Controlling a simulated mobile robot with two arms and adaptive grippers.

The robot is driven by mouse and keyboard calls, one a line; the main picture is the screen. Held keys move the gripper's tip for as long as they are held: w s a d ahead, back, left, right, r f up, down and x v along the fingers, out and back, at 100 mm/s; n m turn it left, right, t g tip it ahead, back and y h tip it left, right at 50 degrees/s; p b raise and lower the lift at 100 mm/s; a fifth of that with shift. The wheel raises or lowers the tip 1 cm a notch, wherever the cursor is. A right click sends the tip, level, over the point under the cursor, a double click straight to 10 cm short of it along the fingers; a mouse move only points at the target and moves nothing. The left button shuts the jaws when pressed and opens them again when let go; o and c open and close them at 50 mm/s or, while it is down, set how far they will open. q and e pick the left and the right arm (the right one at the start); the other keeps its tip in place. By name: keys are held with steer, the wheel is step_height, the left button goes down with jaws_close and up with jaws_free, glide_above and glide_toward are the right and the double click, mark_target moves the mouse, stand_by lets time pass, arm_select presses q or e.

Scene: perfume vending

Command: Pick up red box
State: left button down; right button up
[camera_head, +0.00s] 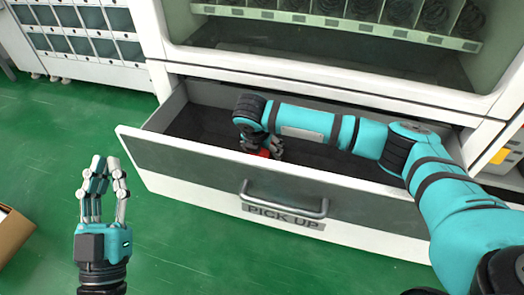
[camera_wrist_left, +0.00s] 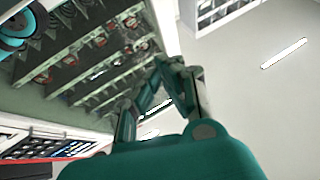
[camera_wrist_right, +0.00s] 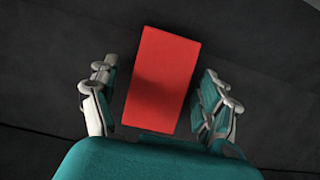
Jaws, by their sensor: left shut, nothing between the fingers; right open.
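The red box (camera_wrist_right: 165,75) lies on the dark floor of the open drawer, between the spread fingers of my right gripper (camera_wrist_right: 158,100) in the right wrist view. The fingers are open on both sides of it, with a visible gap on the right side. In the head view only a small red part of the box (camera_head: 263,153) shows beneath my right gripper (camera_head: 262,150), which reaches down into the drawer. My left gripper (camera_head: 103,162) is shut and empty, pointing up over the green floor to the left of the drawer. It also shows in the left wrist view (camera_wrist_left: 178,68).
The pulled-out drawer (camera_head: 160,160) has a tall front wall with a handle (camera_head: 284,205) and a "PICK UP" label. The vending machine (camera_head: 330,65) stands above and behind it. A cardboard box (camera_head: 12,232) is at the left edge. Green floor lies free around my left gripper.

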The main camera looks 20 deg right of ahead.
stand_by(1.3)
steer(key=c, duration=1.3)
